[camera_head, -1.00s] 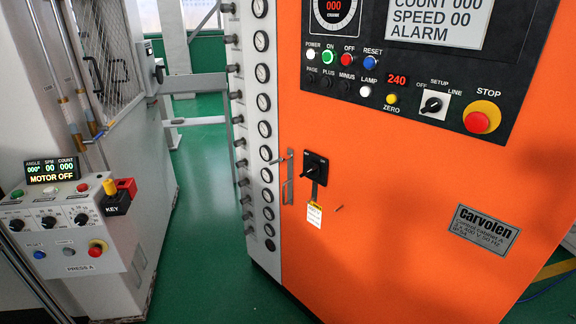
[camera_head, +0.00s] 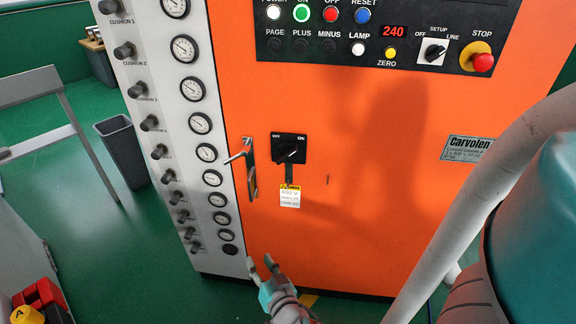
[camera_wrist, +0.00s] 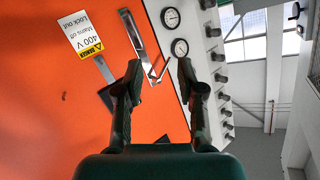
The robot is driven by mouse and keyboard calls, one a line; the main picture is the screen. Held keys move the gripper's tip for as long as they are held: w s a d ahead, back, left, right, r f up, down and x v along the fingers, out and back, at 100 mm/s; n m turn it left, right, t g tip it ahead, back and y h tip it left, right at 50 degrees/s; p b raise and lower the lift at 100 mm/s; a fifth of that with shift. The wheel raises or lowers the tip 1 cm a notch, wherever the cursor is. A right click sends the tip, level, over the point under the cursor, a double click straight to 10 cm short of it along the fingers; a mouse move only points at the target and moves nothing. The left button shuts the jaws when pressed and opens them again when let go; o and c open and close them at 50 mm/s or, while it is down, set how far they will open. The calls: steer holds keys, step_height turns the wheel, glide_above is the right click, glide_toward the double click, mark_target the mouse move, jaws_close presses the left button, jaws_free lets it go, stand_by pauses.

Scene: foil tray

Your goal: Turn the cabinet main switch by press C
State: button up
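The cabinet main switch (camera_head: 289,141) is a black square plate with a black rotary knob, marked OFF at upper left and ON at upper right, on the orange cabinet front. Which mark the knob points to is unclear. A yellow and white 400 V tag (camera_head: 290,197) hangs below it and also shows in the wrist view (camera_wrist: 80,36). My gripper (camera_head: 261,267) is below the switch, low in front of the cabinet. In the wrist view my gripper (camera_wrist: 160,72) has its fingers apart with nothing between them. The switch knob is not clearly visible there.
A metal door handle (camera_head: 250,168) sticks out just left of the switch. A column of gauges (camera_head: 205,152) runs left of it. Above are buttons and a red STOP button (camera_head: 483,62). A grey bin (camera_head: 123,150) stands on the green floor at left.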

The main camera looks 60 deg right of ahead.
steer(key=w+d+r+m+g+h, duration=0.35)
steer(key=d+r+m, duration=0.3)
steer(key=d, duration=0.35)
steer(key=m+g+h, duration=0.4)
steer(key=m+h, duration=0.1)
steer(key=m, duration=0.1)
glide_toward(288, 157)
steer(key=shift+t+y, duration=0.25)
steer(key=shift+t, duration=0.2)
steer(key=x, duration=1.1)
steer(key=shift+s+d+r, duration=0.15)
steer(key=shift+s+d, duration=0.05)
steer(key=shift+s, duration=0.05)
jaws_close()
